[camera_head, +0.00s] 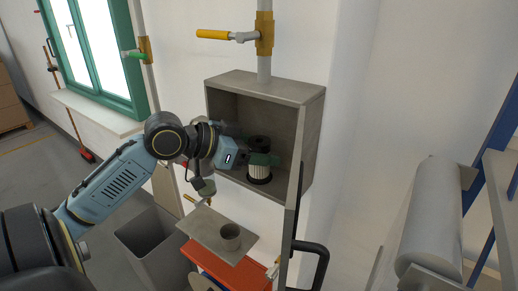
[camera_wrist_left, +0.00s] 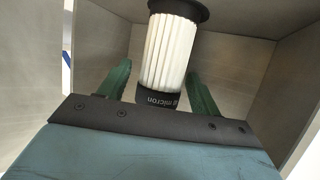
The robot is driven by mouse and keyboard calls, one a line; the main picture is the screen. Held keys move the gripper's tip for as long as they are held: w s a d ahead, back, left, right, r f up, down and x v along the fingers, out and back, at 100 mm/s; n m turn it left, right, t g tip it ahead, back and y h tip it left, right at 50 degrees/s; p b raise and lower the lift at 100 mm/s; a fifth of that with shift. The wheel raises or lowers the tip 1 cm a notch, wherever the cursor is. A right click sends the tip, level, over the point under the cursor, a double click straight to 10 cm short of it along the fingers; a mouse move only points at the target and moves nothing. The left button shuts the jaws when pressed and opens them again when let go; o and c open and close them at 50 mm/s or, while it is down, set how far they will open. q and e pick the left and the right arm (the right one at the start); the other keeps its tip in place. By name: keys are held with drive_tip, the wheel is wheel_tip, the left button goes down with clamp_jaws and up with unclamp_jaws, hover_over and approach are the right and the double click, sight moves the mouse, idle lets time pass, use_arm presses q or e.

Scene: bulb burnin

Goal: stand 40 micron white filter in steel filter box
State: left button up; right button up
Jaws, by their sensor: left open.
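The white pleated filter (camera_head: 260,173) with black end caps is inside the open steel filter box (camera_head: 265,87) and looks upright on its floor. In the left wrist view the filter (camera_wrist_left: 168,52) shows "micron" on its near cap; the number before it is not clearly legible. My left gripper (camera_head: 257,158) reaches into the box from the left. Its green fingers (camera_wrist_left: 157,80) are open, one on each side of the filter, with visible gaps at the wrist view. The filter's far cap appears at the box floor; exact contact is hard to tell. My right gripper is not in view.
A pipe with a yellow-handled valve (camera_head: 264,38) rises above.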

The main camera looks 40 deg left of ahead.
use_arm(q)
drive_tip(key=shift+r, duration=0.2)
drive_tip(key=shift+s+a+r, duration=0.1)
drive_tip(key=shift+s+a, duration=0.2)
drive_tip(key=shift+s, duration=0.25)
drive_tip(key=b+v, duration=0.1)
drive_tip(key=v, duration=0.9)
drive_tip(key=shift+s+r, duration=0.25)
drive_tip(key=shift+s, duration=0.05)
drive_tip(key=shift+a, duration=0.1)
